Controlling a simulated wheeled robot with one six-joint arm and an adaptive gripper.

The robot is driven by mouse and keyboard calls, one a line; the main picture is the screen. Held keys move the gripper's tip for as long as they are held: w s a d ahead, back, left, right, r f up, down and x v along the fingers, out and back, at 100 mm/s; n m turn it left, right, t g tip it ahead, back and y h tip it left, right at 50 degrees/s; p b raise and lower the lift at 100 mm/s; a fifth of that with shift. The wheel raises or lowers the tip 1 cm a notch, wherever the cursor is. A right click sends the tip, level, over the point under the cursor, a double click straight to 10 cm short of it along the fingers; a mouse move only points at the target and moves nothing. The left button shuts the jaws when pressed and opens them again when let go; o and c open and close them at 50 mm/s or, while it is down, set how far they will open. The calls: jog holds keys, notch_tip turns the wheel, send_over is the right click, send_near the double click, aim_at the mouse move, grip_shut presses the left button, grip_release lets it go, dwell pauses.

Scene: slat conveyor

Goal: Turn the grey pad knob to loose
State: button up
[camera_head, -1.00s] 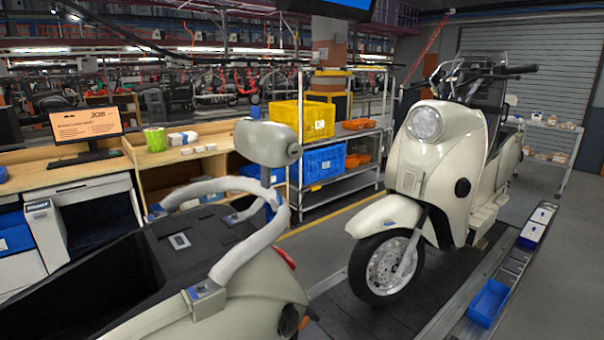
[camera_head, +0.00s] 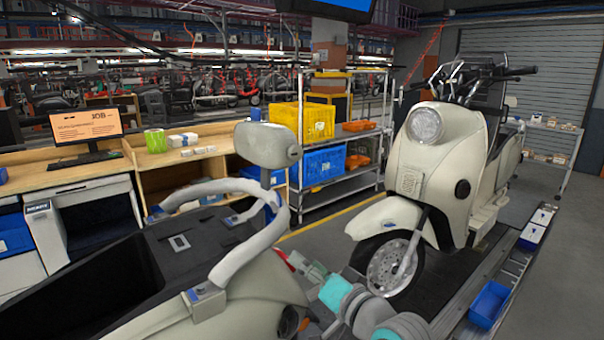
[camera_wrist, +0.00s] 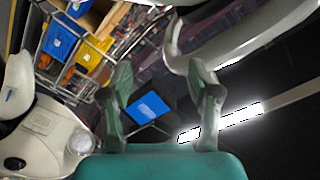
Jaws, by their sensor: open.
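A grey pad (camera_head: 262,144) stands on a post behind the curved white grab rail (camera_head: 255,245) of the near scooter. A round grey end piece, which looks like the knob (camera_head: 294,153), sits on the pad's right side; its setting is too small to read. My gripper (camera_head: 306,266) is low at the rear of the near scooter, below the pad and apart from it. In the wrist view my gripper (camera_wrist: 160,85) has its two green fingers spread with nothing held between them. I cannot make out the knob in the wrist view.
A second cream scooter (camera_head: 430,165) stands at right on the conveyor. A blue tray (camera_head: 488,304) lies on the conveyor's side rail. A shelf with a yellow crate (camera_head: 315,121) and a blue crate (camera_head: 323,164) stands behind the pad. There is open air right of the pad.

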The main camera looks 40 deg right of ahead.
jog(key=d+r, duration=0.3)
jog(key=r, duration=0.8)
jog(key=n+y, duration=0.1)
jog(key=n, duration=0.1)
send_near(298, 153)
jog(key=w, duration=0.8)
jog(key=shift+w+f, duration=0.1)
jog(key=shift+w, duration=0.2)
jog(key=c, duration=1.2)
